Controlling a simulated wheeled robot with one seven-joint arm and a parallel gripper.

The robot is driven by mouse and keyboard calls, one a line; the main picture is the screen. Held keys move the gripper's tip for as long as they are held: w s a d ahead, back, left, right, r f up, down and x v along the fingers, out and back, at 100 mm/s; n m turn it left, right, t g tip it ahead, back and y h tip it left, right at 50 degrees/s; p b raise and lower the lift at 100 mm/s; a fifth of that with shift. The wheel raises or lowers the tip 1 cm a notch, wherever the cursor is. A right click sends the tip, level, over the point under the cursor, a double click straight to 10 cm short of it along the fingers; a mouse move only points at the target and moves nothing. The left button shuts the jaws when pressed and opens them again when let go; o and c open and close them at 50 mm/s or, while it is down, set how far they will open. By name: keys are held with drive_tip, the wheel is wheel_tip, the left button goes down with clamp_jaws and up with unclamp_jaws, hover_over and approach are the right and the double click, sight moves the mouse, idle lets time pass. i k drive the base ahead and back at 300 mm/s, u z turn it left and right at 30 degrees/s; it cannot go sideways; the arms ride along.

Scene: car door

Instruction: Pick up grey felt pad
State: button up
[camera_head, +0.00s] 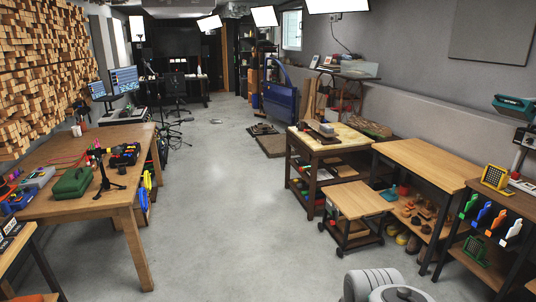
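I cannot make out a grey felt pad for certain in the head view. A small dark grey item (323,129) lies on the dark-framed workbench (345,138) right of centre, too small to identify. A dark flat mat (272,146) lies on the floor near that bench. A small pale item (216,121) lies on the floor farther back, also unclear. The rounded grey parts at the bottom edge, right of centre, look like my own arm. My gripper is not in view.
A wooden table (55,208) with a green case (72,183) stands left. A low wheeled cart (358,201) and a wooden bench (424,160) stand right. A blue car door (282,101) leans at the back. The concrete floor (220,220) between is clear.

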sight(327, 128)
drive_tip(key=u, duration=0.35)
drive_tip(key=i, duration=4.95)
drive_tip(key=z, duration=1.2)
drive_tip(key=i, duration=1.5)
drive_tip(key=z, duration=0.5)
